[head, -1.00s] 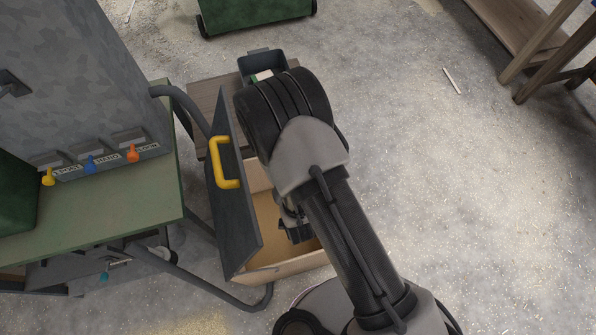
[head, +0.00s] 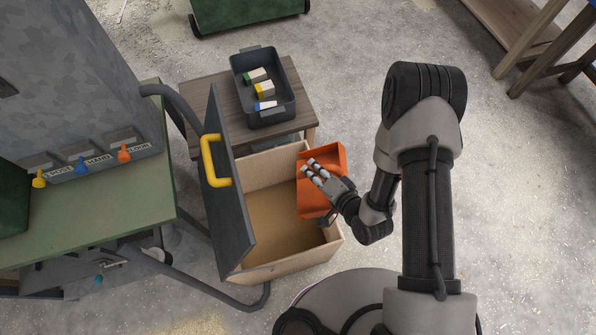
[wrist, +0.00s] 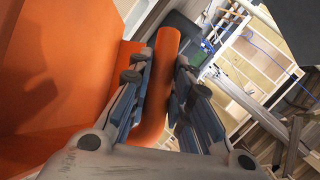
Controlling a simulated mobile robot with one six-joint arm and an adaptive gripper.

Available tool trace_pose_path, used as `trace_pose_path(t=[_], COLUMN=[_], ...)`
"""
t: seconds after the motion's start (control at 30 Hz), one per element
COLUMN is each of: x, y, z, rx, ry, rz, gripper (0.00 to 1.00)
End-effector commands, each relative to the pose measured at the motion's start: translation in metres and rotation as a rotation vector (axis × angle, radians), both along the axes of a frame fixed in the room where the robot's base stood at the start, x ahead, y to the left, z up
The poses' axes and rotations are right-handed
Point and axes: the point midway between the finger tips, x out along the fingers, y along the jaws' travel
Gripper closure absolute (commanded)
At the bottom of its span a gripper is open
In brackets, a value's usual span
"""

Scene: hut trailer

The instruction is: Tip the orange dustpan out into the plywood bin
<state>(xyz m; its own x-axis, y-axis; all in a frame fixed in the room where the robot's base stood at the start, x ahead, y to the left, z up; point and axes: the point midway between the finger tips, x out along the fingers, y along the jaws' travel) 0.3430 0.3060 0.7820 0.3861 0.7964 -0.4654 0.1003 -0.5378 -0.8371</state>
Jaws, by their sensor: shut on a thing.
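The orange dustpan (head: 326,160) is in my gripper (head: 314,174), over the right side of the plywood bin (head: 262,265). The pan looks tilted in the head view. In the wrist view, my gripper's fingers (wrist: 160,95) close around the orange handle (wrist: 160,75), and the pan's broad body (wrist: 60,70) fills the left side. The bin is an open box with a bare brown floor in its visible part; its right part is hidden by the dustpan and my gripper. I cannot see any debris in the pan.
A dark lid with a yellow handle (head: 215,160) stands up along the bin's left side. A low wooden table (head: 205,95) behind holds a dark tray (head: 268,118) with several small blocks. A green bench (head: 110,210) is at left.

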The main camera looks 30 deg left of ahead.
Motion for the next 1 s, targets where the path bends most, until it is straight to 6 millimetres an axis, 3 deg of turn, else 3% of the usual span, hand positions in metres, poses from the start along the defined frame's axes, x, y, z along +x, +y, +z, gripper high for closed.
trace_pose_path(t=[0.43, 0.7, 1.0], x=[0.047, 0.061, 0.066], y=[-0.073, -0.096, -0.103], z=[0.006, 0.008, 0.014], rx=[0.164, 0.388, 0.461], ry=[0.096, 0.238, 0.288], rz=[-0.007, -0.002, 0.001], gripper=[1.00, 1.00, 1.00])
